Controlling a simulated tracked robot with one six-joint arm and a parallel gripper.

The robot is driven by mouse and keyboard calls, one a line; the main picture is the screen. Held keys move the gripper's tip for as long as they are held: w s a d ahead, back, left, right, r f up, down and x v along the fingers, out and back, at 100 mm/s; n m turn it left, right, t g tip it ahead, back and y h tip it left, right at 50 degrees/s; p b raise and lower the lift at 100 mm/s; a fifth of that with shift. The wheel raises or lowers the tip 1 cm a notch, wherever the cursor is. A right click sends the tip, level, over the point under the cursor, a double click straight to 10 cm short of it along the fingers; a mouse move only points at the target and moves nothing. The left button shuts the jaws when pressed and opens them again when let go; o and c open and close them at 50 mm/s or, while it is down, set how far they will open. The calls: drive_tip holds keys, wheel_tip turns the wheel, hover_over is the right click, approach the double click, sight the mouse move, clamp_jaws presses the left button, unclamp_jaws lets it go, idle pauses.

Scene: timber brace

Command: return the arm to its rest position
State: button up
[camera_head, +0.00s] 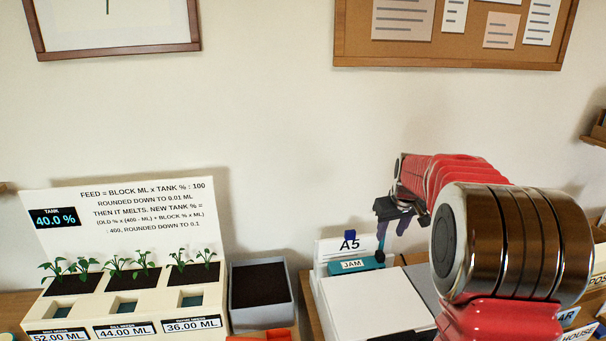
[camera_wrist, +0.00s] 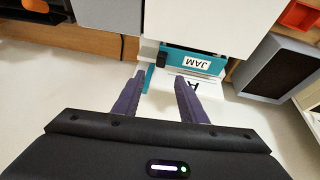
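My arm (camera_head: 470,200) is red with metal joints and reaches out from the right in the head view. My gripper (camera_head: 383,245) is at its far end, pointing down near the teal piece with the JAM label (camera_head: 352,265). In the wrist view my gripper (camera_wrist: 161,78) has its two purple fingers spread apart, with nothing held between them. The teal JAM piece (camera_wrist: 170,57) lies just beyond the fingertips there. I cannot tell whether the fingers touch it.
A white box (camera_head: 375,305) and an A5 sign (camera_head: 348,245) stand beside the JAM piece. A cream planter (camera_head: 80,312) with seedlings, a feed-formula board (camera_head: 150,215) and a grey soil bin (camera_head: 262,312) are at left. Labelled items sit at right, partly behind my arm.

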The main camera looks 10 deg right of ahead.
drive_tip(key=s+a+f+m+g, duration=0.1)
drive_tip(key=s+a+f+m, duration=0.15)
drive_tip(key=s, duration=0.45)
drive_tip(key=s+a+r, duration=0.2)
drive_tip(key=s+a, duration=0.4)
drive_tip(key=s, duration=0.3)
drive_tip(key=s+a+r+n+t, duration=0.1)
drive_tip(key=s+a+r, duration=0.2)
drive_tip(key=s+a, duration=0.4)
drive_tip(key=s+a+r+n+t+y, duration=0.1)
drive_tip(key=s+a, duration=0.5)
drive_tip(key=s, duration=0.6)
drive_tip(key=shift+s+a+r, duration=0.35)
drive_tip(key=shift+a+r, duration=0.05)
drive_tip(key=shift+r, duration=0.35)
drive_tip(key=shift+c, duration=0.2)
